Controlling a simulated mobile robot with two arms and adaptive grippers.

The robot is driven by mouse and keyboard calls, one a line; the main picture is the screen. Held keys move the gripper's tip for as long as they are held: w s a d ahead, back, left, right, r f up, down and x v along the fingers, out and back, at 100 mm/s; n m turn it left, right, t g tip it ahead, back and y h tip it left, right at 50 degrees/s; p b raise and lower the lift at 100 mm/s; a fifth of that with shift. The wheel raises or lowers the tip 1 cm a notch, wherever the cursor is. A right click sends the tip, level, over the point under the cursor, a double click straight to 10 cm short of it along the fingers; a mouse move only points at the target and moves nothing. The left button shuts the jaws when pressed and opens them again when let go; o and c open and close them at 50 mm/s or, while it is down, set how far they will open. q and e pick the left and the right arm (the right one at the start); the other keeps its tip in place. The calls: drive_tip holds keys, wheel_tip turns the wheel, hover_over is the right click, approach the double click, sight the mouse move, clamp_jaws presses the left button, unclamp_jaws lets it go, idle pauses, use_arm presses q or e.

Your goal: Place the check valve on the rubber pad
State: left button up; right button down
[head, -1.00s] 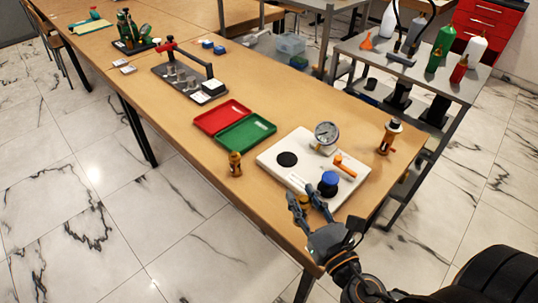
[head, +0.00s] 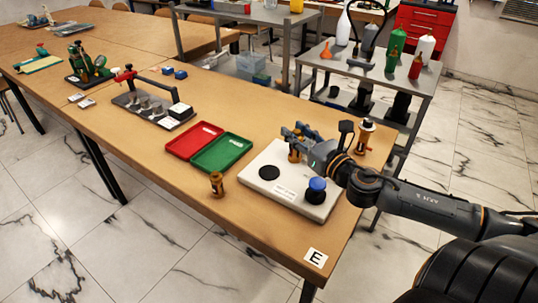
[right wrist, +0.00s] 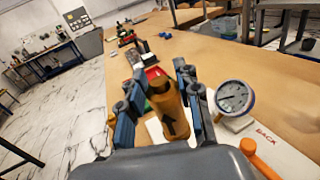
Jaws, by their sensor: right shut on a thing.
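The check valve (right wrist: 169,108), a brass body with a black arrow on it, is between the fingers of my right gripper (right wrist: 160,95) in the right wrist view. In the head view the right gripper (head: 296,140) is shut on the valve (head: 296,155), over the back part of the white board (head: 318,210). The rubber pad, seemingly the flat black disc (head: 269,173), lies bare on the board's left part, left of and nearer than the gripper. My left gripper is not in view.
A dial gauge (right wrist: 234,97) and orange handle (right wrist: 258,158) are right of the gripper. A brass fitting (head: 216,184) stands left of the board, another (head: 364,135) behind it. Red (head: 193,139) and green (head: 222,153) trays lie leftward.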

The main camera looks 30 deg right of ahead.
drive_tip(key=w+f, duration=0.3)
drive_tip(key=w+a+f+b, duration=0.1)
drive_tip(key=w+f, duration=0.2)
drive_tip(key=f, duration=0.1)
drive_tip(key=w+a+f+b, duration=0.1)
drive_tip(key=w+f, duration=0.2)
drive_tip(key=f, duration=0.1)
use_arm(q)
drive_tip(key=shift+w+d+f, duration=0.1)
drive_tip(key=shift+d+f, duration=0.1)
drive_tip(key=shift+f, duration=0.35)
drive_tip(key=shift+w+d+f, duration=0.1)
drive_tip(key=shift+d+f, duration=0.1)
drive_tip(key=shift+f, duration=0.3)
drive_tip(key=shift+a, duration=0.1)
use_arm(e)
drive_tip(key=shift+a, duration=0.1)
drive_tip(key=c, duration=0.9)
unclamp_jaws()
drive_tip(key=shift+f, duration=0.1)
drive_tip(key=shift+c, duration=0.2)
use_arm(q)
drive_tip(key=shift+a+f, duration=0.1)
